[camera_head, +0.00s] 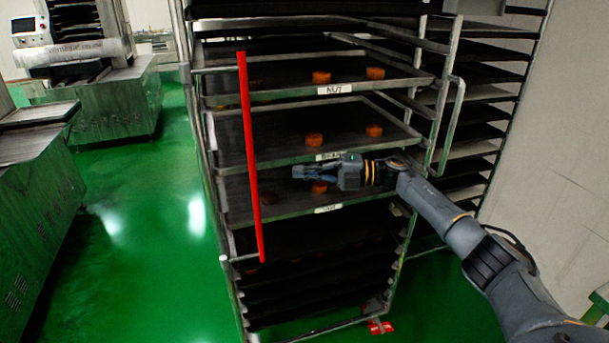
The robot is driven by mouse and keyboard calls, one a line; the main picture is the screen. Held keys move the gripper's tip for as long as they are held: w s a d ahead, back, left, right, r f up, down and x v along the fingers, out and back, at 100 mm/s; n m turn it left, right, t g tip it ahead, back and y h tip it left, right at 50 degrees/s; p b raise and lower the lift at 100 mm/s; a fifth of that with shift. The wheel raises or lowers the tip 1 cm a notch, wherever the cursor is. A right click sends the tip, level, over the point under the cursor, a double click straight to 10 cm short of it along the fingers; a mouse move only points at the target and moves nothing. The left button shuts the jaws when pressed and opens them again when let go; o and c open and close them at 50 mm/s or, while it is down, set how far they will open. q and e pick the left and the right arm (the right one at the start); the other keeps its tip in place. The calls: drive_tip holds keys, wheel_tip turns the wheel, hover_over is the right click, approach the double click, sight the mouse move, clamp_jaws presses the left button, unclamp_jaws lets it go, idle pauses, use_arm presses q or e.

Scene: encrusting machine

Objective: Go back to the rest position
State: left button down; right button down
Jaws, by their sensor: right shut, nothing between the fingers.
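My right gripper (301,171) is shut and empty. It points left in front of the tray rack (197,140), at the height of the lower labelled tray (290,216). My right arm reaches in from the lower right corner. A small orange-brown piece (320,187) on that tray shows just below the gripper; I cannot tell whether they touch. My left gripper is not in view.
More orange-brown pieces lie on the upper tray (285,94) and the middle tray (280,161). A red bar (249,150) stands upright along the rack's front left. Machines (115,100) stand at the left. Green floor (140,260) is clear left of the rack.

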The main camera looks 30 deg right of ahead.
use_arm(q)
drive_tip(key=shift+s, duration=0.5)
